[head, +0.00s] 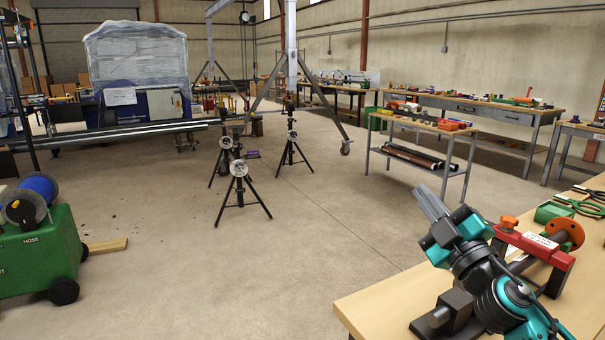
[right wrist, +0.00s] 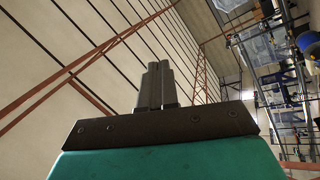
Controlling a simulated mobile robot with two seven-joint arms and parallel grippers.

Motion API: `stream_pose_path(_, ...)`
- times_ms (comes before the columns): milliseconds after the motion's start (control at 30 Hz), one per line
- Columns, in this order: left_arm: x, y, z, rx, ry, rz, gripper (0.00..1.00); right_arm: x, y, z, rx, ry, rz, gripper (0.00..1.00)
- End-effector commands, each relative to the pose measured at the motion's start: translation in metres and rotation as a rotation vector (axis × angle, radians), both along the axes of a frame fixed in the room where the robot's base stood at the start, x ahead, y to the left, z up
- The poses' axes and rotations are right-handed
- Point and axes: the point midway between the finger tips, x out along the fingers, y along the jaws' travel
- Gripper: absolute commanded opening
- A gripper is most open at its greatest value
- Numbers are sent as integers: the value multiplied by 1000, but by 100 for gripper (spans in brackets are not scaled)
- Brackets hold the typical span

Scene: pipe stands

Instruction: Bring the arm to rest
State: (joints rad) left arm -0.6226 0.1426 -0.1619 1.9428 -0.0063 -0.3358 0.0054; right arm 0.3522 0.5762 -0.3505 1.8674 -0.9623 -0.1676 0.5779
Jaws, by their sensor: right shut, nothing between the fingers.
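My right gripper (head: 430,203) is raised over the near-right wooden workbench (head: 395,300), its fingers pointing up and to the left. In the right wrist view the two grey fingers (right wrist: 156,85) are pressed together with nothing between them, against the ceiling and upper wall. My right arm, teal and black, comes in from the lower right. My left gripper is not in view. Several black tripod pipe stands (head: 240,185) stand on the floor in the middle distance, apart from my gripper.
On the workbench beside my arm are a red clamp frame (head: 535,245), an orange flange (head: 566,234) and a green box (head: 553,211). A green hose cart (head: 40,260) stands at the left.

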Motion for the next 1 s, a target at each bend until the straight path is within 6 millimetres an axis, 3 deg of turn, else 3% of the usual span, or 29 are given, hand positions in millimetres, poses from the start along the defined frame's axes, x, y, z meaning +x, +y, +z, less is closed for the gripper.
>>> stream_pose_path(167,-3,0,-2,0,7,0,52,-42,-27,-87,336,298,-240,0)
stream_pose_path(267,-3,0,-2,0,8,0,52,-80,-38,-146,470,535,-375,0)
stream_pose_path(400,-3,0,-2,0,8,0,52,-149,-37,-221,583,889,-516,0)
stream_pose_path(500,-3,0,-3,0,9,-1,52,-193,-31,-253,616,1092,-567,0)
stream_pose_path(700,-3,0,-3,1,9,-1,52,-265,-13,-288,638,1398,-606,0)
stream_pose_path(933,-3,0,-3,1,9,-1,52,-338,7,-302,635,1687,-601,0)
stream_pose_path(1000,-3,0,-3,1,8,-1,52,-332,9,-309,636,1671,-583,0)
